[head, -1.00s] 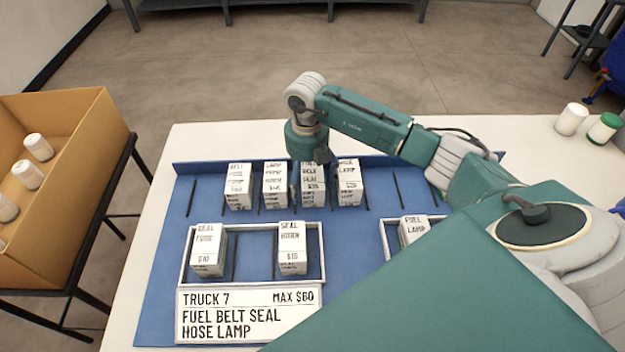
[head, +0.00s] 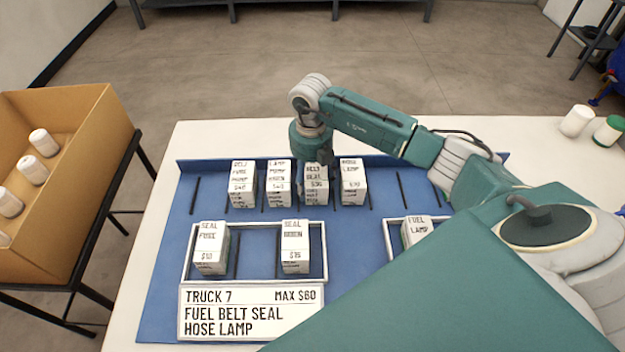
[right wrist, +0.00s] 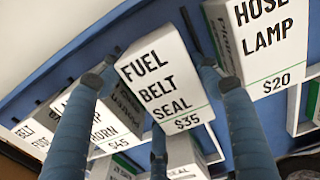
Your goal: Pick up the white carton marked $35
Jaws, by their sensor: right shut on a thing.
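The white carton marked $35 (head: 316,184) is third from the left in the back row on the blue tray. In the right wrist view the same carton (right wrist: 160,85) reads FUEL BELT SEAL. My right gripper (head: 316,160) comes down over it from above. Its blue fingers (right wrist: 153,74) lie on both sides of the carton and are shut on it. The carton looks upright. I cannot tell whether its base is clear of the tray. My left gripper is not in view.
The HOSE LAMP $20 carton (right wrist: 268,45) stands close on the right, the LAMP carton (head: 278,184) close on the left. White-framed bins (head: 255,278) in front hold cartons. A sign reads TRUCK 7, MAX $60 (head: 250,312). A cardboard box (head: 95,180) stands left.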

